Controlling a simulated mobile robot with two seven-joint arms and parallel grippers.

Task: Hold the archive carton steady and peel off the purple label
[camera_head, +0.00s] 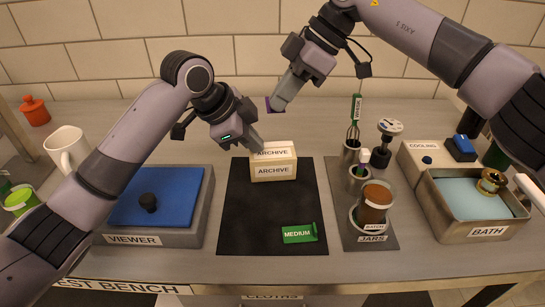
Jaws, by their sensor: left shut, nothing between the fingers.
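The archive carton (273,173) is a small cream box marked ARCHIVE on its top and front. It stands upright at the back of the black mat. My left gripper (257,143) is shut and empty, with its tips at the carton's upper left rear edge; I cannot tell whether they touch it. My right gripper (277,105) is above and behind the carton, fingers pointing down. The purple label (271,103) shows as a small dark purple patch at its fingertips, apart from the carton. The fingers hide part of the label.
A blue-topped viewer (172,205) stands left. On the right are a jar rack (372,244) with tall tools and a metal bath (470,234). The mat's middle is clear.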

